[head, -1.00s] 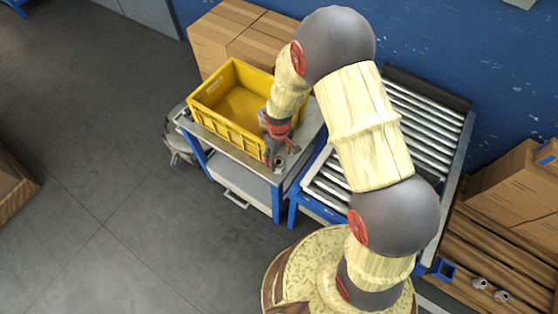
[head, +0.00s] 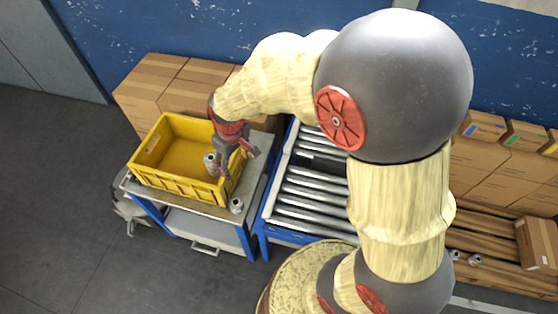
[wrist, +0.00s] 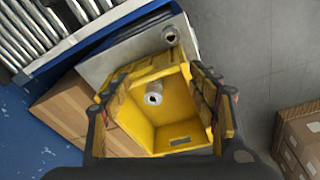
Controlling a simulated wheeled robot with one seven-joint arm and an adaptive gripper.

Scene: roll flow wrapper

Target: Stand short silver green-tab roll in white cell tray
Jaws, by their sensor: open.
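My gripper (head: 237,163) is open above the near right part of the yellow crate (head: 178,190); its spread fingers show in the wrist view. A silver roll (head: 210,159) shows beside the left finger in the head view. In the wrist view this roll (wrist: 153,98) appears between the fingers, against the crate's yellow inside, touching neither finger. I cannot tell whether it rests in the crate or is above its floor. A second silver roll (head: 236,205) stands on the cart's front right corner, also seen in the wrist view (wrist: 170,35). No green tab is discernible. No white cell tray shows.
The crate stands on a grey-topped blue cart (head: 212,209). A roller conveyor (head: 309,190) is right of it. Cardboard boxes (head: 150,90) stand behind. More rolls (head: 474,259) lie at the far right on wooden slats. Grey floor is clear at left.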

